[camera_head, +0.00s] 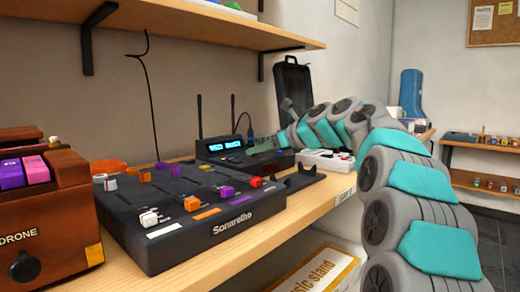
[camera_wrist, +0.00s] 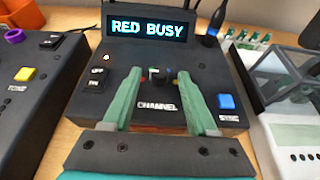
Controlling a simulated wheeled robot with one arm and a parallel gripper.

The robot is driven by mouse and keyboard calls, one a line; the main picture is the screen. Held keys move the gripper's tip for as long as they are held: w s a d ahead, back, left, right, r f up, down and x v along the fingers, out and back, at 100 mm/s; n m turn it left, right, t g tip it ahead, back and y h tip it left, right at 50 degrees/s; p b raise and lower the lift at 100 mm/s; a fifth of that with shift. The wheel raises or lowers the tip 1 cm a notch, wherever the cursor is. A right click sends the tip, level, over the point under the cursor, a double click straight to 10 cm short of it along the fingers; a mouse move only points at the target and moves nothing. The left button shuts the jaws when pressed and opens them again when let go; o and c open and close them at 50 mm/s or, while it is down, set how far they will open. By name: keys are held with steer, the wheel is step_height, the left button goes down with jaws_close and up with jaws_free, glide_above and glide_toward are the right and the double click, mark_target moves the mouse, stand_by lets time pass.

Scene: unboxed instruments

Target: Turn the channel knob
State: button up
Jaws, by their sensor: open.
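The dark device with the channel knob shows in the wrist view. Its lit display (camera_wrist: 148,27) reads "RED BUSY". The small dark channel knob (camera_wrist: 156,77) sits above the word "CHANNEL", with coloured marks near it. My gripper (camera_wrist: 159,73) is open, its two green fingers on either side of the knob with visible gaps; I cannot tell how far above the panel the tips are. An off/on switch (camera_wrist: 97,78) is to the left and a blue button (camera_wrist: 226,102) to the right. In the head view, the device (camera_head: 215,150) has two antennas, and my gripper (camera_head: 265,145) partly hides its right side.
A large black mixer (camera_head: 190,232) with coloured caps stands nearer on the wooden shelf, left of the device in the wrist view. A brown drone box (camera_head: 40,225) is at the left. A white device (camera_wrist: 298,140) with a clear cover stands close on the right.

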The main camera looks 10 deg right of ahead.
steer(key=shift+w+a+f, duration=0.1)
steer(key=shift+w+a, duration=0.05)
jaws_close()
stand_by(0.4)
